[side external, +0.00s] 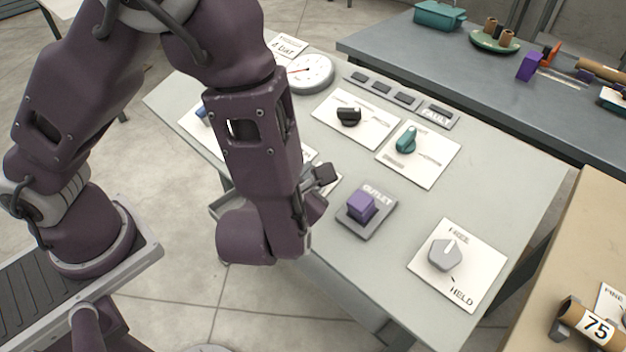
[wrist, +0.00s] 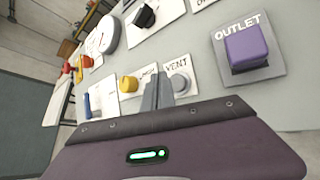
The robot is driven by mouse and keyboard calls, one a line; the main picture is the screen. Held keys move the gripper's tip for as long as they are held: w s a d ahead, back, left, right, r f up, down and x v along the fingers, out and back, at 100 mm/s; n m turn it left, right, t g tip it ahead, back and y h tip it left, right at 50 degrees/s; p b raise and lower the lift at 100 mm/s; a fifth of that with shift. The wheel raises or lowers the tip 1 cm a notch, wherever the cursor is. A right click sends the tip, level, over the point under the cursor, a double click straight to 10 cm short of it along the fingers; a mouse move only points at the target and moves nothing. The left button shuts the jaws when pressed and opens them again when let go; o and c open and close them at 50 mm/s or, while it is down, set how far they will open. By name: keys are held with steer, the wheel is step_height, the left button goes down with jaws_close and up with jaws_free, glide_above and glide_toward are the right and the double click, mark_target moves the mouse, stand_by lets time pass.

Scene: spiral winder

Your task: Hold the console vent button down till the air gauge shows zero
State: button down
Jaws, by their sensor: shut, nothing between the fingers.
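The grey round vent button (wrist: 180,82) is on its white plate marked VENT in the wrist view. My gripper (wrist: 160,80) is shut and empty, its fingertips at the left edge of that button in the picture. I cannot tell whether they touch it or whether it is pressed.
The purple OUTLET button (side external: 361,206) stands right of my gripper. A yellow knob (wrist: 128,84) is left of the vent plate. The console (side external: 520,180) also carries a black knob (side external: 348,116), a green knob (side external: 406,140) and a grey FREE/HELD knob (side external: 445,254).

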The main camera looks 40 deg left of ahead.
steer(key=r, duration=0.2)
steer(key=s+r, duration=0.1)
steer(key=shift+s+r, duration=0.15)
steer(key=shift+r, duration=0.25)
